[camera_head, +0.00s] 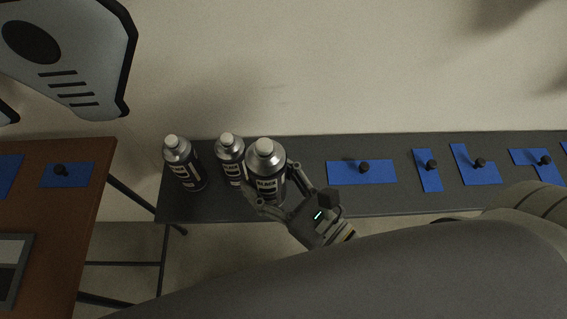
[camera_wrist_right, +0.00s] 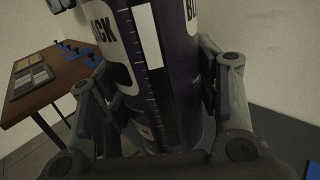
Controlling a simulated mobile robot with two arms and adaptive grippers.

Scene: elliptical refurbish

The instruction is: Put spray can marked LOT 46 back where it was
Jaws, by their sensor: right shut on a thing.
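My right gripper (camera_head: 276,194) is shut around a spray can (camera_head: 266,165) with a silver top and a dark label, near the left part of the dark grey table. The held can fills the middle of the right wrist view (camera_wrist_right: 160,75), with a gripper finger on each side. Two similar cans stand upright to its left, one close by (camera_head: 231,158) and one farther left (camera_head: 184,162). The LOT numbers cannot be read in either view. Whether the held can touches the table is hard to tell. My left gripper is not in view.
The grey table (camera_head: 310,200) carries blue mats (camera_head: 345,176) with black knobs (camera_head: 364,168) to the right. A brown table (camera_head: 95,160) stands at the left, with another blue mat and a framed panel (camera_head: 12,268). A pale wall is behind.

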